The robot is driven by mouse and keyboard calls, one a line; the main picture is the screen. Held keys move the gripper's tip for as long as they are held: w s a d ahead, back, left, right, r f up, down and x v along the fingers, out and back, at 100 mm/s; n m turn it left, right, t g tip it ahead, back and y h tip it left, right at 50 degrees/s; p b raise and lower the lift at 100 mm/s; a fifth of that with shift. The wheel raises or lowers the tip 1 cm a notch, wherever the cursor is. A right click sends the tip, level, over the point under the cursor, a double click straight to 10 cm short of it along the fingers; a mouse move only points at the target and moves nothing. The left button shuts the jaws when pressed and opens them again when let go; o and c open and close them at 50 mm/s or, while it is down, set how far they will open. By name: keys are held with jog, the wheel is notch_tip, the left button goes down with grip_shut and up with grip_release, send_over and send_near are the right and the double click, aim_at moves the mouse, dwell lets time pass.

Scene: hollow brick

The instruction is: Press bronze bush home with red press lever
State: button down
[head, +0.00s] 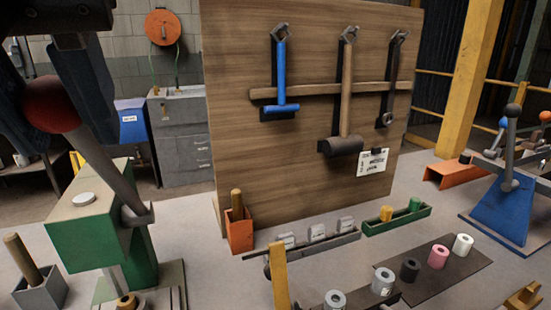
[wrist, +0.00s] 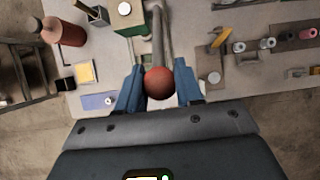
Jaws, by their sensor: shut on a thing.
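The green press (head: 130,245) with a cream top stands at the left of the head view. Its grey lever (head: 105,165) slants up and left from a pivot on the press's right side to a red ball knob (head: 50,104). My gripper (head: 66,122) is shut on this knob; in the wrist view the knob (wrist: 159,83) sits between the two blue fingers. A bronze bush (head: 127,301) shows low at the press base, cut by the frame's bottom edge. How deep it sits cannot be told.
A grey box with a wooden handle (head: 40,285) stands left of the press, and an orange box (head: 239,230) right of it. A blue lever stand (head: 510,215) is far right.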

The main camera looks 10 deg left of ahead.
jog(key=shift+s+f, duration=0.1)
jog(key=shift+s+d+f+b, duration=0.35)
jog(key=shift+s+f+b, duration=0.25)
jog(key=shift+b, duration=0.35)
jog(key=shift+s+d+f+b, duration=0.3)
jog(key=shift+s+f+b, duration=0.3)
jog(key=shift+b, duration=0.35)
jog(key=shift+s+d+f+b, duration=0.4)
jog(key=shift+f+b, duration=0.3)
jog(key=shift+b, duration=0.25)
jog(key=shift+s+d+f+b, duration=0.25)
jog(key=shift+s+f+b, duration=0.15)
jog(key=shift+f+b, duration=0.5)
jog(key=shift+s+d+f+b, duration=0.2)
jog(key=shift+s+f+b, duration=0.4)
jog(key=shift+b, duration=0.5)
jog(key=shift+s+d+f+b, duration=0.25)
jog(key=shift+f+b, duration=0.65)
jog(key=shift+b, duration=0.1)
jog(key=shift+f, duration=0.15)
